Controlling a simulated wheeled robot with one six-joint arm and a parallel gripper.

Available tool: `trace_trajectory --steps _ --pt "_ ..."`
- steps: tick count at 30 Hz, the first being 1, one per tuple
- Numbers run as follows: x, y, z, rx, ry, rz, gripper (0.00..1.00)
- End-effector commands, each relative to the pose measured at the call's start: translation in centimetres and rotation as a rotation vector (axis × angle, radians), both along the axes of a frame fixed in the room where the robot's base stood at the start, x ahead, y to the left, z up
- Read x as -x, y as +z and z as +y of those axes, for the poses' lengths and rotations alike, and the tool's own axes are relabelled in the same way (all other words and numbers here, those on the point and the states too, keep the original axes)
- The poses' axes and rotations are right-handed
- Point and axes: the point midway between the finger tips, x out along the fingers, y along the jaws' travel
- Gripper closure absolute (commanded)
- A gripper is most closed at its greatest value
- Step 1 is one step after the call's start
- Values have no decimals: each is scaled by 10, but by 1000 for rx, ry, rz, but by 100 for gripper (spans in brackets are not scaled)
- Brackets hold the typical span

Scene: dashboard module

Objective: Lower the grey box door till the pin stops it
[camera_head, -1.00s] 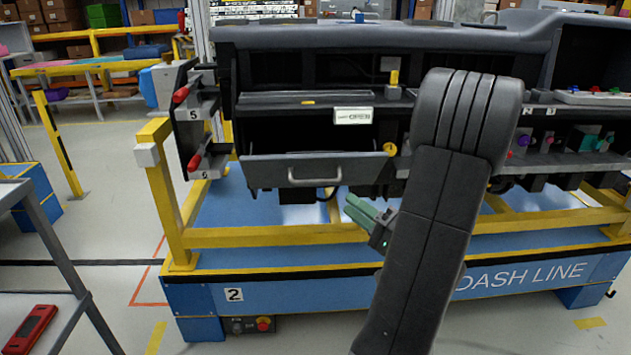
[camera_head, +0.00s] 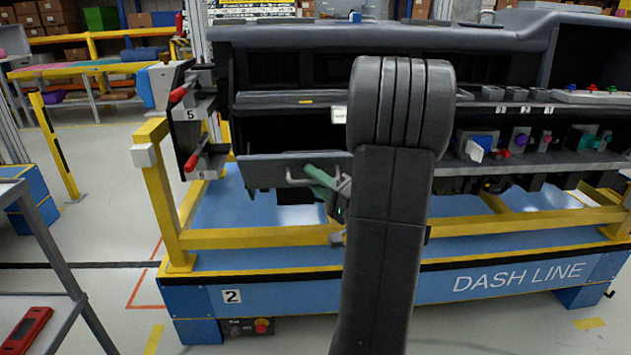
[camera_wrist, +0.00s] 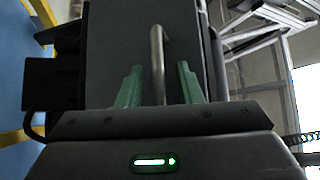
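The grey box door (camera_head: 262,172) hangs as a flat panel at the lower left front of the dashboard, with a bar handle (camera_head: 296,181) on its face. My gripper (camera_head: 318,177) is at the right part of the handle. In the wrist view, the handle (camera_wrist: 157,50) stands between the two green fingers of my gripper (camera_wrist: 160,85), with a gap on each side, so the gripper is open around it and not clamped. The door face (camera_wrist: 118,50) fills the middle behind. The pin and the door's right end are hidden behind my arm in the head view.
Red-handled parts (camera_head: 180,95) stick out at the dashboard's left end. A yellow rail (camera_head: 270,237) and the blue DASH LINE base (camera_head: 400,285) run below the door. A grey shelf frame (camera_head: 55,250) stands at the left. Coloured knobs (camera_head: 520,139) line the right ledge.

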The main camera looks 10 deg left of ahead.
Motion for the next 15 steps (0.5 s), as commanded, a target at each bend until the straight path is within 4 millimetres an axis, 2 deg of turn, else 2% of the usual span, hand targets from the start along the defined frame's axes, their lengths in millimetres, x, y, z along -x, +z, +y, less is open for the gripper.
trace_trajectory --steps 6,11,12,15 --pt "0 0 0 0 0 0 67" --pt "0 0 0 -1 0 -1 97" --pt "0 0 0 -1 0 -1 100" --pt "0 1 0 -1 0 -1 100"
